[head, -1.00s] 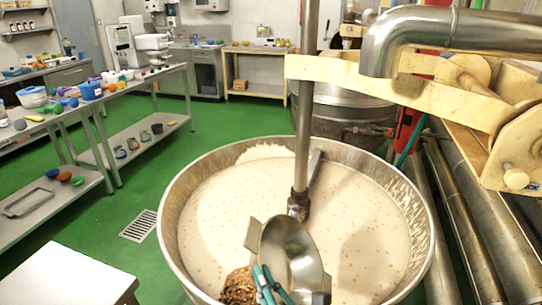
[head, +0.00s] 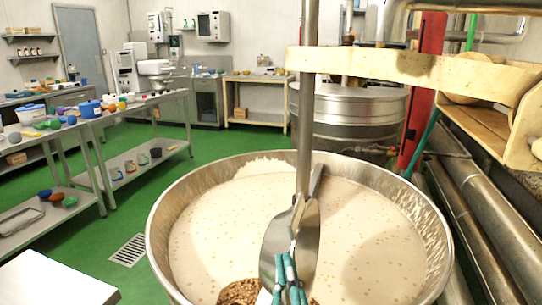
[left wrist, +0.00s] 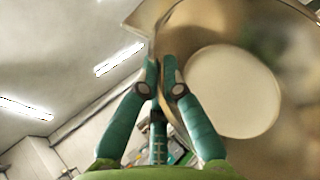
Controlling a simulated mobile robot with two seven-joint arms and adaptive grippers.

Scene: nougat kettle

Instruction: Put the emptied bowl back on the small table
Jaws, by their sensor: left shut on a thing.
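The shiny metal bowl (head: 279,238) is tipped steeply, nearly on edge, over the kettle. My left gripper (head: 286,262), with teal fingers, is shut on the bowl's rim. I cannot see all of the bowl's inside. The small table (head: 52,282) has a bare pale top at the lower left, apart from the bowl. My right gripper is not in view.
The big kettle (head: 165,232) holds pale nougat mass (head: 225,215), with brown nuts (head: 240,291) at its near side. A vertical stirrer shaft (head: 306,110) stands close behind the bowl. Cluttered worktables (head: 150,100) stand at the left. Green floor lies between the small table and kettle.

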